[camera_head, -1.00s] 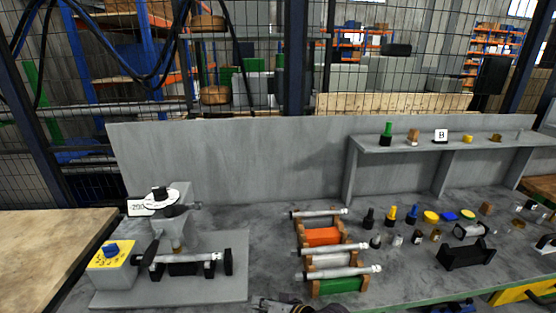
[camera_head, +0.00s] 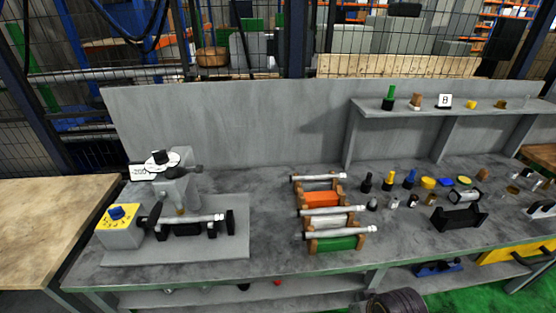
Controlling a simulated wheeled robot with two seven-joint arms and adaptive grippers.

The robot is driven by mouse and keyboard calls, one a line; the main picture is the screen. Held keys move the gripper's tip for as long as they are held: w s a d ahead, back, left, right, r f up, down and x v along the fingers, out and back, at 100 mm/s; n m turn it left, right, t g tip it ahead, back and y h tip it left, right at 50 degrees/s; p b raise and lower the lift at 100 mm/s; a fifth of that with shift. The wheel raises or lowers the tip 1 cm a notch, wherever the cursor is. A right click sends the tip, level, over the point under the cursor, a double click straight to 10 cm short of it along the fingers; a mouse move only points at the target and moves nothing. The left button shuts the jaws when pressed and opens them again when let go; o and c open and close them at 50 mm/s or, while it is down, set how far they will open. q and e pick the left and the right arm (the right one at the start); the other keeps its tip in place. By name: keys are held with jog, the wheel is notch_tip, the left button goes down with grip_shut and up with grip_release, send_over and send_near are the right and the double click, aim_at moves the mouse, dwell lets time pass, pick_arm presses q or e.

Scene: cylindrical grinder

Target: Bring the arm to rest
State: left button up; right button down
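Neither of my grippers shows in the head view. The cylindrical grinder (camera_head: 178,195) stands at the left of the bench on a grey base plate, with a yellow control box (camera_head: 120,228) and a blue knob on it. A metal shaft (camera_head: 190,220) lies level across the front of the grinder. Three more shafts lie on wooden-ended racks in the middle of the bench: one at the orange rack (camera_head: 322,199), one at the white rack (camera_head: 310,222), one at the green rack (camera_head: 335,243).
The bench (camera_head: 275,215) is clear between grinder and racks. A black V-shaped stand (camera_head: 458,218) and several small coloured parts occupy its right. A raised shelf (camera_head: 440,118) stands at the back right. A dark round object (camera_head: 398,303), unclear, shows below the front edge.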

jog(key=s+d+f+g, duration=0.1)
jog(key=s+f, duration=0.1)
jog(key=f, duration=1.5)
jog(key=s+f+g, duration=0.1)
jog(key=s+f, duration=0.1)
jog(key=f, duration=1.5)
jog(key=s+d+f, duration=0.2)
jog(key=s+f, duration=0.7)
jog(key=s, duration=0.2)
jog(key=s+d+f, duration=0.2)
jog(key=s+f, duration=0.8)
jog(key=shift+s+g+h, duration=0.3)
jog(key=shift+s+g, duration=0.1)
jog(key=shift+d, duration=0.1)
